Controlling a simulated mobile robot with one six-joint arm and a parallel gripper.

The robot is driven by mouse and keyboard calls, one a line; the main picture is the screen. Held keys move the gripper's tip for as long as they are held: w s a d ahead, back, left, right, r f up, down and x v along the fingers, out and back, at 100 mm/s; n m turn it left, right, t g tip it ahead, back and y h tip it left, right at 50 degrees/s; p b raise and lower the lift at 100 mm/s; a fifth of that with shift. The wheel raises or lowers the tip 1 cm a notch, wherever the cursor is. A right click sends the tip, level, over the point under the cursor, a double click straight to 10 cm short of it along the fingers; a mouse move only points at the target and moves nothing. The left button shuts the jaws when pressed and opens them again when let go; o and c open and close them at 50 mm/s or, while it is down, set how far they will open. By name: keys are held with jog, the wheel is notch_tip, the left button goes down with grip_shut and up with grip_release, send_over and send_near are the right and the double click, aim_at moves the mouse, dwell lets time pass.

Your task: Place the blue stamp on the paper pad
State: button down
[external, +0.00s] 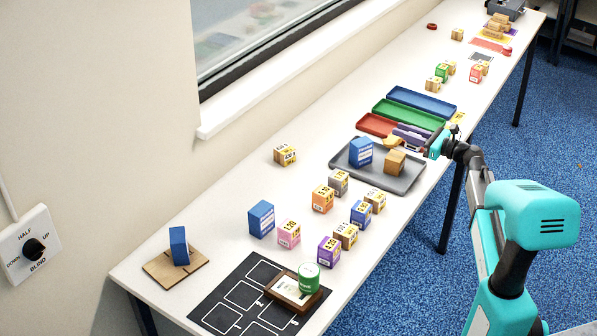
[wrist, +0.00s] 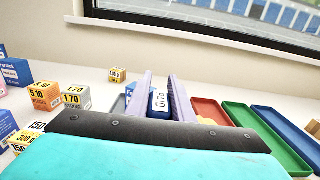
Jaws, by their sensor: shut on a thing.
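My gripper (wrist: 160,85) is shut on the blue stamp (wrist: 160,103), whose white PAID label shows between the pale purple fingers in the wrist view. In the external view my gripper (external: 411,135) is over the right end of the grey tray, close to the coloured trays; the stamp is mostly hidden there. A wood-edged pad with white paper (external: 285,290) lies at the near end of the table, far from my gripper.
Red (external: 373,124), green (external: 402,113) and blue (external: 430,103) trays lie behind. Several small cartons stand between the grey tray and the black mat (external: 222,307).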

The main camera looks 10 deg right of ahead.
jog(key=shift+w, duration=0.1)
jog(key=p, duration=0.1)
send_over(394, 139)
jog(key=w+a, duration=0.2)
jog(key=w, duration=0.3)
jog(key=shift+f, duration=0.7)
jog(key=shift+d, duration=0.2)
jog(key=shift+f, duration=0.15)
jog(key=shift+f, duration=1.65)
jog(key=shift+f, duration=0.1)
jog(key=c, duration=1.6)
grip_release()
jog(key=shift+o, duration=0.2)
